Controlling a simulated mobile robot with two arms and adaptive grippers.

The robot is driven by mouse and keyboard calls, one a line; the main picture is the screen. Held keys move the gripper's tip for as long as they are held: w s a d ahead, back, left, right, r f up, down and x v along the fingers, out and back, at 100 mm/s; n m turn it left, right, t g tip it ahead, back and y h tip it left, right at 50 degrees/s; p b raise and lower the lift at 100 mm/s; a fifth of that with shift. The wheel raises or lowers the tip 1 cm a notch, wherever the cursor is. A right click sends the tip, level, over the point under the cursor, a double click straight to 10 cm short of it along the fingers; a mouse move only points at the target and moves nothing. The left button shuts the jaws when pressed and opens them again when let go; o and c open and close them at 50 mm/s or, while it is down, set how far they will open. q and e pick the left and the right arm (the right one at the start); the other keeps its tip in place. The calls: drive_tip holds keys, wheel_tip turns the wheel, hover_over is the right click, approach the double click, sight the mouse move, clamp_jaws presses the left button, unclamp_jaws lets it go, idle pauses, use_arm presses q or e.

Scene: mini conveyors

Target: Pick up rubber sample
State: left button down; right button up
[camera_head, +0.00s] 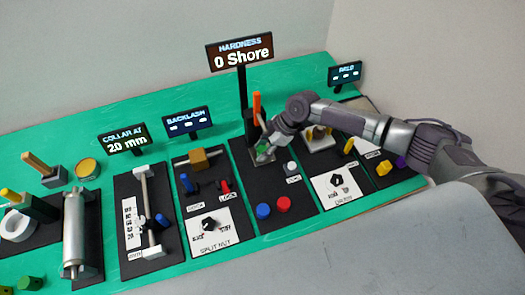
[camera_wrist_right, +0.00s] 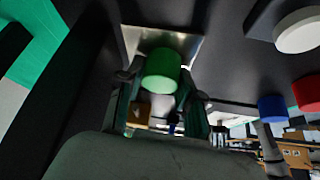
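A green cylinder (camera_wrist_right: 163,68) stands on a shiny metal plate (camera_wrist_right: 190,45) in the right wrist view. It also shows in the head view (camera_head: 262,158), partly hidden by my right gripper (camera_head: 266,147). My right gripper (camera_wrist_right: 163,88) has one finger on each side of the cylinder, with small gaps showing, so it looks open. Blue (camera_head: 263,210) and red (camera_head: 284,204) cylinders lie on the same dark panel, nearer the front. The right wrist view also shows the blue (camera_wrist_right: 272,108) and red (camera_wrist_right: 308,92) ones. My left gripper is not in view.
A post with an orange stick (camera_head: 257,108) and the hardness display (camera_head: 239,55), reading 0 Shore, stand just behind my right gripper. A white round knob (camera_head: 291,167) is to its right. Other dark panels with fixtures fill the green table (camera_head: 310,72) on both sides.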

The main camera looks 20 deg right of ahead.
drive_tip(key=c, duration=0.4)
drive_tip(key=shift+d+r, duration=0.1)
drive_tip(key=shift+d, duration=0.05)
drive_tip(key=shift+c, duration=0.2)
